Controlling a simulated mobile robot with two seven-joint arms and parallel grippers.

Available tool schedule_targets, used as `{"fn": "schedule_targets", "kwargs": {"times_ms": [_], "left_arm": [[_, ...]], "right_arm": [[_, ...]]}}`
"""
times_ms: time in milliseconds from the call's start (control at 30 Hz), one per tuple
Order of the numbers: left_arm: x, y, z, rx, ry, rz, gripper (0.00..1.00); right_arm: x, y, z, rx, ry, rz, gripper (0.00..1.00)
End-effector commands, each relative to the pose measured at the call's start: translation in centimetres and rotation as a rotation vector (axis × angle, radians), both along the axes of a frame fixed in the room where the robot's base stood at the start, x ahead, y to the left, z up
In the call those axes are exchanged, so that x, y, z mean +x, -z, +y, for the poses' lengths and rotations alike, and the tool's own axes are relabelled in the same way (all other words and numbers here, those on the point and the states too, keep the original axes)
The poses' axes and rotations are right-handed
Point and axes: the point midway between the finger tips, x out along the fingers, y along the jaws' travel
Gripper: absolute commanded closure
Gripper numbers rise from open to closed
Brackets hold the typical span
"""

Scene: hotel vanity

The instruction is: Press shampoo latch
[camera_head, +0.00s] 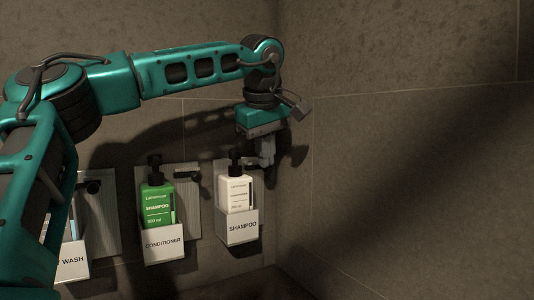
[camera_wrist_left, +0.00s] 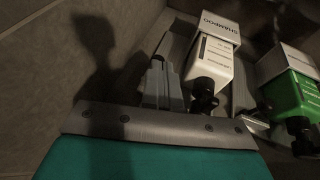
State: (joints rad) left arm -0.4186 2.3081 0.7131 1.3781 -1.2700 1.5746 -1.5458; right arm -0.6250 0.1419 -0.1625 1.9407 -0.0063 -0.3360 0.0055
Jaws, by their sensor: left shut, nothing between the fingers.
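The white shampoo bottle (camera_head: 237,195) stands upright in a white wall holder labelled SHAMPOO (camera_head: 242,229), near the corner. Its black pump (camera_head: 235,159) is on top. My left gripper (camera_head: 268,163) points down just right of the pump, by the top of the holder's back plate. Its fingers are shut and empty. In the left wrist view the shut fingers (camera_wrist_left: 161,68) are beside the white bottle (camera_wrist_left: 211,62), with the black pump (camera_wrist_left: 203,96) close by. The shampoo latch is not clearly visible; the gripper covers that area. I cannot tell whether the fingers touch it.
A green bottle (camera_head: 157,208) stands left in a holder labelled CONDITIONER (camera_head: 164,244), with a dark latch (camera_head: 192,177) on its plate. A partly hidden WASH holder (camera_head: 75,262) is farther left. The bare right wall (camera_head: 410,190) meets the corner close to my gripper.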

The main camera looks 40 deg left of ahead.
Motion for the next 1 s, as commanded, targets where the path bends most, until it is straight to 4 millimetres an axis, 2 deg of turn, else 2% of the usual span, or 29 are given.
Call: {"fn": "schedule_targets", "kwargs": {"times_ms": [167,600,800,1000], "left_arm": [[-0.5,-1.6,-0.4,0.004,-0.001,-0.005,1.0],[-3.5,-9.8,-2.7,0.002,0.0,-0.005,1.0],[-4.2,-11.6,-3.1,0.001,0.0,-0.002,1.0],[-4.3,-11.8,-3.2,0.0,0.001,-0.001,1.0]], "right_arm": [[0.0,0.0,0.0,0.0,0.0,0.001,0.54],[-0.1,0.0,0.0,0.0,0.0,0.001,0.54],[-0.1,0.0,0.0,0.0,0.0,0.001,0.54],[-0.1,0.0,0.0,0.0,0.0,0.001,0.54]]}}
